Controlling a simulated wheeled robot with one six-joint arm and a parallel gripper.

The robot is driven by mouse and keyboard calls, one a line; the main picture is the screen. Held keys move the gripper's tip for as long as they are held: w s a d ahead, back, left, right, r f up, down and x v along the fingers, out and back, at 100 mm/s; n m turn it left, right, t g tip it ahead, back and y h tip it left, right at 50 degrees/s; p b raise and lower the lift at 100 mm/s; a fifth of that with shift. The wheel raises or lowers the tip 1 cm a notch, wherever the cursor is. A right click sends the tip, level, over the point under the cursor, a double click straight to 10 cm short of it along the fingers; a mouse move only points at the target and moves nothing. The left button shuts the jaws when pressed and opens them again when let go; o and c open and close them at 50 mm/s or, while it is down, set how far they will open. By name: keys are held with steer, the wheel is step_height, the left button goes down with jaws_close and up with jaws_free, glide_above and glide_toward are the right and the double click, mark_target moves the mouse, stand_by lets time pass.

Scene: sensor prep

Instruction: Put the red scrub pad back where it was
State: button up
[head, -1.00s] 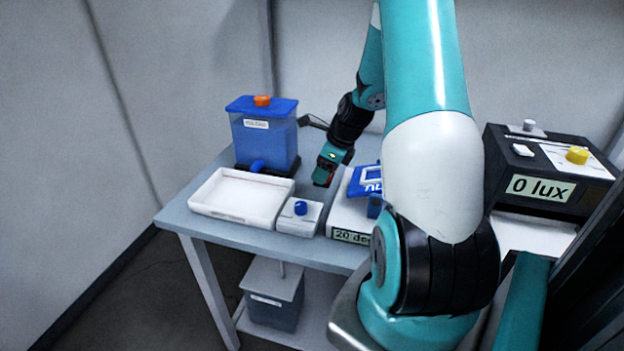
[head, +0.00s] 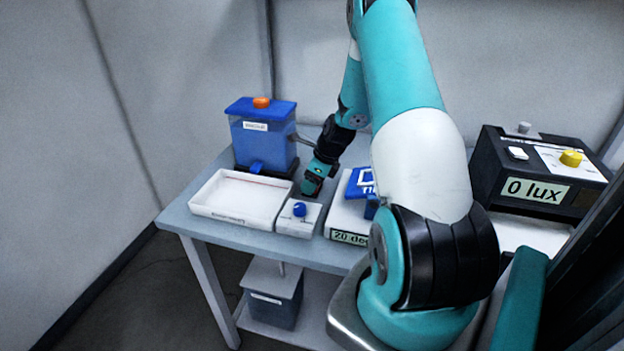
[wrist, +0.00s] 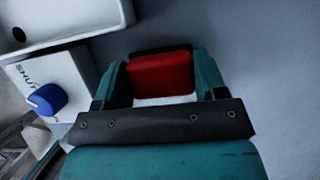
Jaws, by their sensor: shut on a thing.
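The red scrub pad (wrist: 160,75) shows in the wrist view between the two teal fingers of my gripper (wrist: 160,78), which is shut on it. A dark strip shows along the pad's far edge. In the head view my gripper (head: 314,184) hangs low over the table, just behind the small white box with the blue knob (head: 299,209) and right of the white tray (head: 238,220). The pad cannot be made out in the head view. I cannot tell whether it touches the table.
The blue-lidded tank (head: 263,140) stands behind the tray, its spout reaching toward my arm. A white device with a "20 deg" display (head: 349,237) is right of my gripper. A black "0 lux" box (head: 540,180) stands far right. Bare grey tabletop (wrist: 260,70) lies right of the pad.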

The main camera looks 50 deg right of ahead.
steer(key=o, duration=0.9)
